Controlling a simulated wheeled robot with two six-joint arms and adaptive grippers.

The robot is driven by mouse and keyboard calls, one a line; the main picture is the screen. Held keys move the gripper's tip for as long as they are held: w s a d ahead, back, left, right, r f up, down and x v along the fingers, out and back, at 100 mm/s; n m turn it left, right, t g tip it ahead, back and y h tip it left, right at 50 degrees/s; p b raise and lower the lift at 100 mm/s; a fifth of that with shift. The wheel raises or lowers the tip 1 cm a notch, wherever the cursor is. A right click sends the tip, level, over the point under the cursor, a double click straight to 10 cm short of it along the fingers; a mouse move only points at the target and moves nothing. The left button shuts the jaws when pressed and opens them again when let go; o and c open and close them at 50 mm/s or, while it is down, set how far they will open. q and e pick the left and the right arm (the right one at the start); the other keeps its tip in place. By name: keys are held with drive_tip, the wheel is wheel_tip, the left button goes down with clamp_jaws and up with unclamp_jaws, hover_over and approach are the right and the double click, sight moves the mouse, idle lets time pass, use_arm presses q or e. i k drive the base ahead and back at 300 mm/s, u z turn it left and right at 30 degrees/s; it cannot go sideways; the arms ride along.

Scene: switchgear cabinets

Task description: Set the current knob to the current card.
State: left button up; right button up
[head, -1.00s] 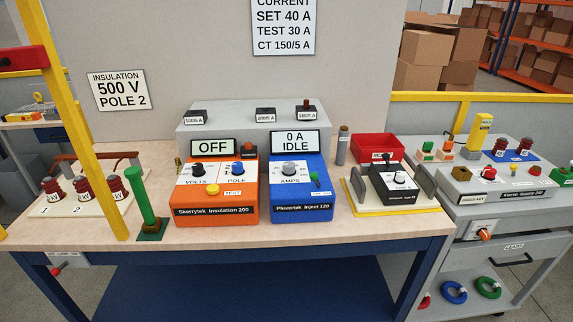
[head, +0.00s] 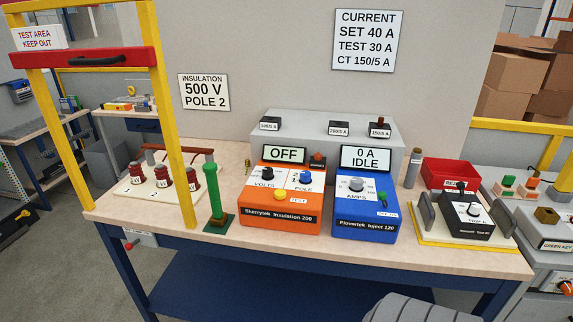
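The current card (head: 365,40) on the grey wall panel reads "CURRENT, SET 40 A, TEST 30 A, CT 150/5 A". The blue Plovertek Inject 120 box (head: 366,226) stands on the bench, and its display (head: 366,158) reads "0 A IDLE". Neither gripper shows.
An orange Skerrytek Insulation 200 box (head: 281,210) with display "OFF" stands left of the blue box. A green post (head: 214,195) and a yellow frame (head: 172,120) with a red bar (head: 85,58) stand further left. A red bin (head: 449,174) is behind the relay. A grey rounded shape is at the bottom edge.

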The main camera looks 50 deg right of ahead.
sight(356, 184)
drive_tip(key=u, duration=0.15)
drive_tip(key=i, duration=1)
drive_tip(key=z, duration=4)
